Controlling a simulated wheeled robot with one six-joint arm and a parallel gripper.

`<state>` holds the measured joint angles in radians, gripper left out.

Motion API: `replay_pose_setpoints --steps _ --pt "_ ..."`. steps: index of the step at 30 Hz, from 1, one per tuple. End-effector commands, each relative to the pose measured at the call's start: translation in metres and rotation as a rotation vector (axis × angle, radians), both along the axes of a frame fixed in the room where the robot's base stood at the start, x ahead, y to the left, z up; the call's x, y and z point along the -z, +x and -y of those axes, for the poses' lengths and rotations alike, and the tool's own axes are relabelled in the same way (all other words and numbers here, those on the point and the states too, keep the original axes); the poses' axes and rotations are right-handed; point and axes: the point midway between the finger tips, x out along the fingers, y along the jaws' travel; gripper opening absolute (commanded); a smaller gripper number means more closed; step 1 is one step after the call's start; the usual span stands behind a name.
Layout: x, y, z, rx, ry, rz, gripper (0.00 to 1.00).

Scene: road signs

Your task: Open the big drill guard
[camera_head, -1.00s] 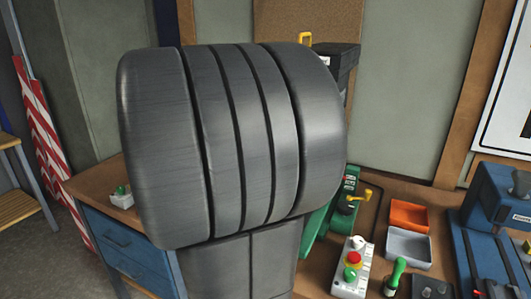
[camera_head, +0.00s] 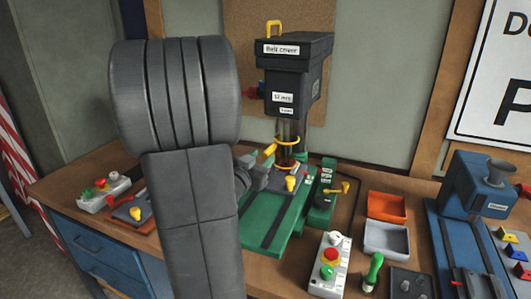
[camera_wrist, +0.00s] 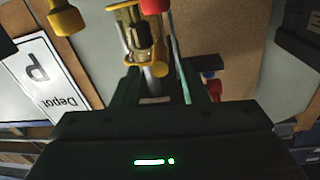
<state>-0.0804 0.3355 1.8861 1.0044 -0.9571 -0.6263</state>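The big drill (camera_head: 291,90) is black, labelled "Belt cover" and "12 mm", and stands on a green base (camera_head: 262,222). Its guard (camera_head: 286,152) is a see-through sleeve with yellow rims around the spindle, and looks closed. My gripper (camera_head: 262,170) is left of the guard, mostly hidden behind my arm. A yellow handle (camera_head: 270,149) shows close to it. In the upside-down wrist view, a yellow-edged frame (camera_wrist: 128,22), probably the guard, is beyond my gripper's fingers (camera_wrist: 160,85). The fingers look apart with nothing clearly held between them; contact cannot be told.
A control box (camera_head: 329,264) with a red button, an orange tray (camera_head: 386,207) and a grey tray (camera_head: 386,239) are right of the drill. A blue machine (camera_head: 486,187) stands further right. Another control box (camera_head: 105,191) lies at the left on the bench.

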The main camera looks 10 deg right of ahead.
Motion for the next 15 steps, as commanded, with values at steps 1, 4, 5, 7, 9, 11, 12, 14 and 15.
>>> replay_pose_setpoints --steps 1,4,5,7,9,11,12,14,15 --pt "0.0 0.006 0.006 0.004 0.0 -0.002 0.4" --pt "-0.001 0.017 0.014 0.001 -0.001 -0.001 0.4" --pt "0.0 0.019 0.015 0.001 0.0 -0.001 0.4" --pt "0.0 0.023 0.019 0.001 0.0 0.0 0.4" --pt "0.0 0.025 0.021 0.001 0.0 0.001 0.4" --pt "0.0 0.026 0.022 0.0 -0.001 0.001 0.4" --pt "0.0 0.027 0.022 0.0 0.0 0.0 0.4" --pt "0.0 0.027 0.022 -0.001 0.0 0.0 0.4" --pt "0.0 0.027 0.022 -0.001 0.0 0.0 0.4"
